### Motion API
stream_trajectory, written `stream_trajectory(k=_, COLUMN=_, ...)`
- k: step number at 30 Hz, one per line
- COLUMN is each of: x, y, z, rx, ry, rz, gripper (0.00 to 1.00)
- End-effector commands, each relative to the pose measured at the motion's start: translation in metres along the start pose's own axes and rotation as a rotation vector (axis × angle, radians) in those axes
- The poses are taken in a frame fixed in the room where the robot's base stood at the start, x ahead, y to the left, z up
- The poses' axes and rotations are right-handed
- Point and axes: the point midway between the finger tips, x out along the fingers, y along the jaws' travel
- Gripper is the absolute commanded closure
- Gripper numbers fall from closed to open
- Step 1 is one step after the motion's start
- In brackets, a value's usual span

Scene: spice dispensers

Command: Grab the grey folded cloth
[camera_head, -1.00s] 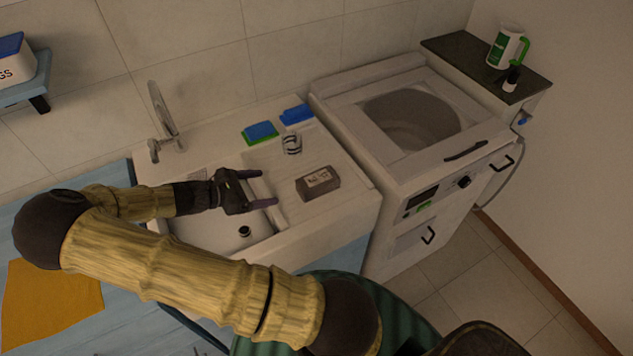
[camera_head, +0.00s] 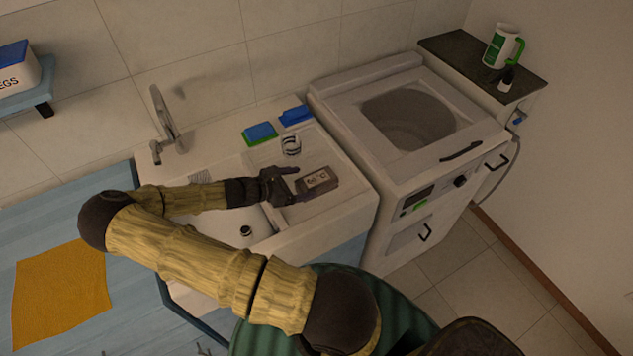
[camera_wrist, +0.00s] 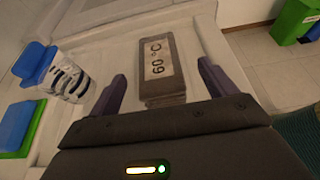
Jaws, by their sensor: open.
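The grey-brown folded cloth (camera_head: 318,181), a small block with a pale label, lies on the ribbed drainboard of the sink unit. In the wrist view the cloth (camera_wrist: 162,70) lies ahead, its label reading "60 °C". My gripper (camera_head: 294,183) is at the left end of the cloth. In the wrist view my gripper (camera_wrist: 162,88) is open, with one finger on each side of the cloth's near end. Gaps show between the fingers and the cloth. The far finger is partly hard to make out in the head view.
The sink basin (camera_head: 262,226) is to the left. A top-loading washing machine (camera_head: 330,92) stands to the right. An orange cloth (camera_head: 60,290) lies on the blue counter.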

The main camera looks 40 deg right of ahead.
Motion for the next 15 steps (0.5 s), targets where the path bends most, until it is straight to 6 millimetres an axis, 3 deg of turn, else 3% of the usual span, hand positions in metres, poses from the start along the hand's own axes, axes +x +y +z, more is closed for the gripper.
stream_trajectory(k=8, x=0.001, y=0.0, z=0.0, rx=0.0, ry=-0.001, rz=0.0, gripper=0.16)
stream_trajectory(k=15, x=0.023, y=0.003, z=0.001, rx=0.0, ry=-0.003, rz=-0.001, gripper=0.16)
